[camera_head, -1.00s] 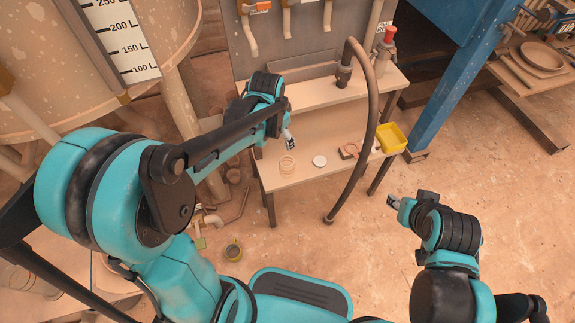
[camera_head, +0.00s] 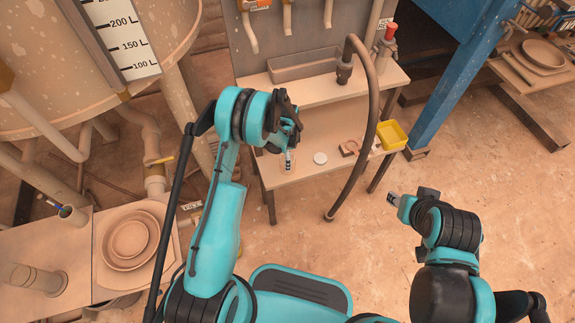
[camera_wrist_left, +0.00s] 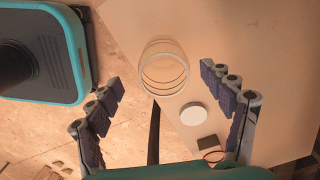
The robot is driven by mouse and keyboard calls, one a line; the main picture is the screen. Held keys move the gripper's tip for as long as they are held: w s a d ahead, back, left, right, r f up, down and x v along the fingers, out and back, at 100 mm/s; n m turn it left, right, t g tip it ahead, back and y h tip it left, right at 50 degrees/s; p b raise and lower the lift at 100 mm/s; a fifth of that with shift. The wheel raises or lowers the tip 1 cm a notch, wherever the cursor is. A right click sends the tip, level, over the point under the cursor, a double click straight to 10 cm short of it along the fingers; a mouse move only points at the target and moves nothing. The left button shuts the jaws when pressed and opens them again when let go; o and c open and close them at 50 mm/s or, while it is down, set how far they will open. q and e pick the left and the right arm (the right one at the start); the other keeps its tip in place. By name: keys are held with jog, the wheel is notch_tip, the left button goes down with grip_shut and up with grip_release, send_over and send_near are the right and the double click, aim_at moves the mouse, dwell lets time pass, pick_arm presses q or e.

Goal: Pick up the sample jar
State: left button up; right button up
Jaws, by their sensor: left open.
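The sample jar, a clear glass cylinder (camera_wrist_left: 163,68), stands on the bench top (camera_wrist_left: 240,40). In the head view my left gripper (camera_head: 289,162) is over the jar's place and hides most of it. In the left wrist view my left gripper (camera_wrist_left: 161,78) is open, and the jar shows between and beyond its fingertips. I cannot tell whether the fingers have reached the jar's height. A round white lid (camera_wrist_left: 195,114) lies beside it, also seen in the head view (camera_head: 320,158). My right gripper (camera_head: 392,199) is off the bench to the right, too small to read.
A yellow tray (camera_head: 392,136) sits at the bench's right end. A dark curved hose (camera_head: 372,120) arches over the bench front. A small square brown item (camera_head: 349,148) lies right of the lid. A large tank (camera_head: 60,50) stands left.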

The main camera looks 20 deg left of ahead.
pick_arm(q)
jog(key=f, duration=0.1)
jog(key=f+b, duration=0.1)
jog(key=f, duration=0.1)
jog(key=f+b, duration=0.1)
jog(key=shift+w+d+f, duration=0.1)
jog(key=shift+w+f, duration=0.15)
jog(key=shift+f, duration=0.15)
jog(key=shift+r, duration=0.1)
jog(key=shift+c, duration=0.9)
jog(key=c, duration=1.2)
jog(key=shift+o, duration=0.2)
